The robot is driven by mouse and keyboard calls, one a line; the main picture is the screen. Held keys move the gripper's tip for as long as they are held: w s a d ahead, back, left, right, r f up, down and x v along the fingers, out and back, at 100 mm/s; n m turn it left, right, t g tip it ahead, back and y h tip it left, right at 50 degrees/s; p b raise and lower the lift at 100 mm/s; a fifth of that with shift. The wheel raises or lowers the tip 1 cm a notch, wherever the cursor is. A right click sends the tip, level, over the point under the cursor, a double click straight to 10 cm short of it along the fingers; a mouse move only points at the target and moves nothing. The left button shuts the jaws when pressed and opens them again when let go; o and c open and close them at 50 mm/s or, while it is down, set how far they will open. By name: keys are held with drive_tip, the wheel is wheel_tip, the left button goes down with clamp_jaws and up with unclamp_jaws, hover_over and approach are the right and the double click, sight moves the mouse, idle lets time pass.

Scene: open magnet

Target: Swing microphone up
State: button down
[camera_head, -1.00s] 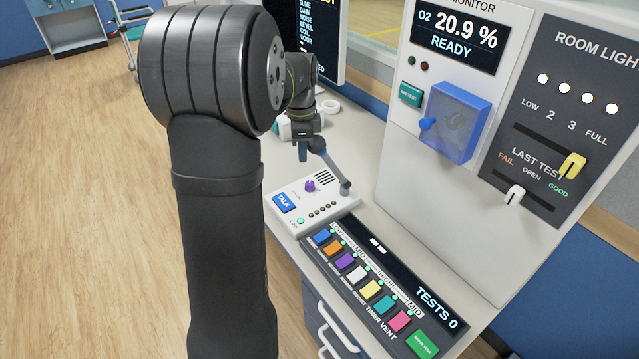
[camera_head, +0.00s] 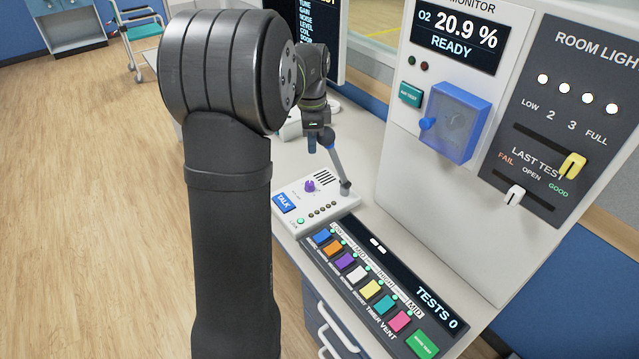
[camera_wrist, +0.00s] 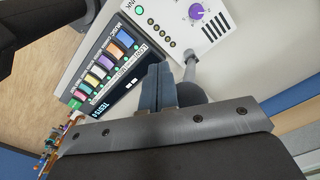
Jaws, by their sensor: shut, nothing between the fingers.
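The microphone (camera_head: 336,163) is a grey stalk with a dark round head, rising from the back right corner of a white talk box (camera_head: 325,207). The stalk leans up and to the left, fairly steep. My gripper (camera_head: 312,147) is shut and empty, with its blue-grey fingers pointing down right beside the microphone head, on its left in the head view. In the wrist view the shut fingers (camera_wrist: 157,88) lie beside the dark microphone head (camera_wrist: 190,94), which is partly hidden behind the gripper body. I cannot tell whether they touch.
A panel of coloured buttons (camera_head: 370,287) lies in front of the talk box. A tall monitor cabinet with a blue cover (camera_head: 458,122) stands at the right. My own arm blocks much of the left of the head view. Bare desk lies behind the talk box.

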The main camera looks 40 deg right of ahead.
sight(331, 130)
drive_tip(key=shift+d+r, duration=0.25)
drive_tip(key=shift+d, duration=0.3)
drive_tip(key=shift+d+r, duration=0.2)
drive_tip(key=shift+d, duration=0.4)
drive_tip(key=shift+d+r, duration=0.15)
drive_tip(key=shift+d, duration=1.85)
drive_tip(key=shift+a, duration=0.15)
drive_tip(key=shift+a+r, duration=0.1)
drive_tip(key=shift+a, duration=1.05)
drive_tip(key=shift+r, duration=4.95)
